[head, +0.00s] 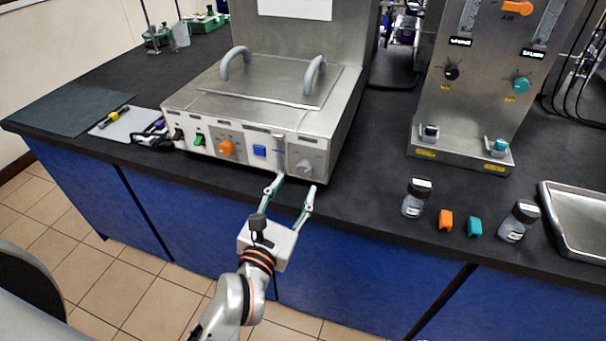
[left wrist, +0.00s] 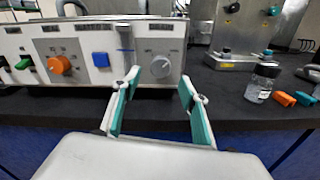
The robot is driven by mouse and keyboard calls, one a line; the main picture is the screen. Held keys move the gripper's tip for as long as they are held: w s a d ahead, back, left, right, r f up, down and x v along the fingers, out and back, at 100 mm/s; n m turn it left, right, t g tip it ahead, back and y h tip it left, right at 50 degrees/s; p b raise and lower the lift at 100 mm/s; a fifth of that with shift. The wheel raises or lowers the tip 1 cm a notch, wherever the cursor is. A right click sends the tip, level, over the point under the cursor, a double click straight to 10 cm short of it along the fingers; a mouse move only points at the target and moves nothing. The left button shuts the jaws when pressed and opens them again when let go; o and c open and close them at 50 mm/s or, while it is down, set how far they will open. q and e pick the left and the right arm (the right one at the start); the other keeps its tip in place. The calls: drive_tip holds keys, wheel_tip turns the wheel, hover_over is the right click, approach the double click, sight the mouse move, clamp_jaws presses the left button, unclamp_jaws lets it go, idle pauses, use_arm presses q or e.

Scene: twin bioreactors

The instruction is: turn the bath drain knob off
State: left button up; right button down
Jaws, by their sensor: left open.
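The steel bath (head: 270,95) stands on the dark bench with a row of controls on its front panel. At the right end of that panel is a grey round knob (head: 305,166); it also shows in the left wrist view (left wrist: 161,67). Its label is too small to read, so I cannot confirm it is the drain knob. My left gripper (head: 294,187) is open and empty in front of and slightly below the grey knob. In the left wrist view its fingers (left wrist: 160,84) stand either side of the knob's line, apart from it.
Left of the grey knob are a blue button (head: 259,151), an orange knob (head: 227,148) and a green switch (head: 199,140). To the right stand a gas panel (head: 480,90), two lidded jars, small orange and teal pieces, and a metal tray (head: 580,215).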

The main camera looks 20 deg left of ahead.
sight(303, 173)
use_arm(q)
drive_tip(key=shift+w+d+p, duration=0.1)
drive_tip(key=shift+w+p, duration=0.2)
drive_tip(key=shift+w, duration=2.25)
drive_tip(key=c, duration=1.1)
